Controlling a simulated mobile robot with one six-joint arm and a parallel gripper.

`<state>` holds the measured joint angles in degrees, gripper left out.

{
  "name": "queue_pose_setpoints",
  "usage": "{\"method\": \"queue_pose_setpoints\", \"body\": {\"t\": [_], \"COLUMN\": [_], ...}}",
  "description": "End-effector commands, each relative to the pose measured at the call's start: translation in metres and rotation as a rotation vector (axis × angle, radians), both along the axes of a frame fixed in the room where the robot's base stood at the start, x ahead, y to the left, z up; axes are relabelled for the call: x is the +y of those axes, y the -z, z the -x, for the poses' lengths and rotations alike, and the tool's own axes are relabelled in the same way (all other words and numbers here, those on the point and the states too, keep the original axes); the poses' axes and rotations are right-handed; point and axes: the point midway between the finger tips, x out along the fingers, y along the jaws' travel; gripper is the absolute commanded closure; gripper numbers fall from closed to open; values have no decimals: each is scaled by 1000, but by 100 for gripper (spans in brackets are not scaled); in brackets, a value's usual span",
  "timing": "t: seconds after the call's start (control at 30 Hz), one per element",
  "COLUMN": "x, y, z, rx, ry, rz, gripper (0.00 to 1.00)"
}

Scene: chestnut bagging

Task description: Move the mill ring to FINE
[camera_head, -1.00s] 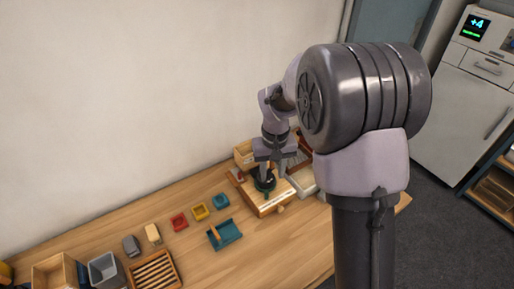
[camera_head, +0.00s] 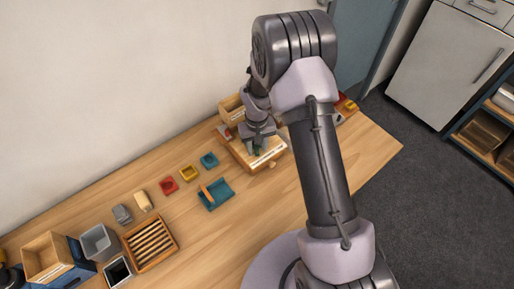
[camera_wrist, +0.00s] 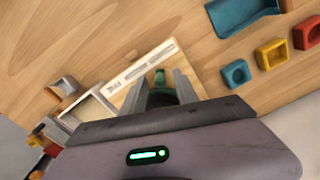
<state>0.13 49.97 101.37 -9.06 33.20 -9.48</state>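The mill (camera_head: 243,156) is a low wooden box with a pale label strip, near the wall on the table. In the wrist view its top (camera_wrist: 150,62) shows a white strip with small lettering, too blurred to read. The mill ring (camera_wrist: 160,97) is dark with a green tab pointing toward the label strip. My gripper (camera_wrist: 160,84) is down at the mill with one finger on each side of the ring; I cannot tell if both fingers press on it. In the head view my gripper (camera_head: 256,144) hides most of the ring.
Teal, yellow and red small trays (camera_head: 189,173) and a teal scoop-like holder (camera_head: 216,194) lie left of the mill. A slotted wooden rack (camera_head: 150,242), grey bin (camera_head: 98,242) and wooden box (camera_head: 50,258) stand at the left. The table's front middle is clear.

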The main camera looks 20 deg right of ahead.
Motion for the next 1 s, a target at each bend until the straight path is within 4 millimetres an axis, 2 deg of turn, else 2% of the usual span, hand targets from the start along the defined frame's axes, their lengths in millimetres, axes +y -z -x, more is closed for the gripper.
{"method": "queue_pose_setpoints", "body": {"t": [0.3,0.47,0.5,1.0], "x": [0,0,0,0], "y": [3,3,3,3], "z": [0,0,0,0], "rx": [0,0,0,0], "ry": [1,1,1,1], "rz": [0,0,0,0], "gripper": [66,97,100,100]}}
